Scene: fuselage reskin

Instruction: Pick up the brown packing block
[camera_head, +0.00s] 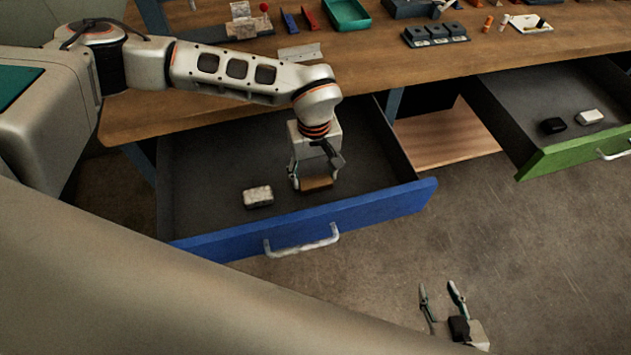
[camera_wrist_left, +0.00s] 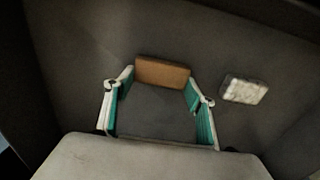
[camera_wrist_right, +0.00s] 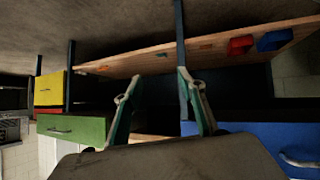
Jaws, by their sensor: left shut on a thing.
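The brown packing block (camera_head: 318,184) is at the blue-fronted drawer, near the front panel. My left gripper (camera_head: 316,178) points down into this drawer and is shut on the block. In the left wrist view the brown block (camera_wrist_left: 162,72) sits between the fingertips of my left gripper (camera_wrist_left: 160,80), one at each end. I cannot tell whether the block touches the drawer floor. My right gripper (camera_head: 441,292) is open and empty, over the floor at the lower right, far from the block. It also shows in the right wrist view (camera_wrist_right: 160,80).
A pale speckled block (camera_head: 257,196) lies left of the brown block in the blue-fronted drawer (camera_head: 310,220). A green-fronted drawer (camera_head: 575,150) at right holds a black item (camera_head: 552,125) and a white block (camera_head: 589,117). The wooden workbench (camera_head: 380,60) with fixtures is behind.

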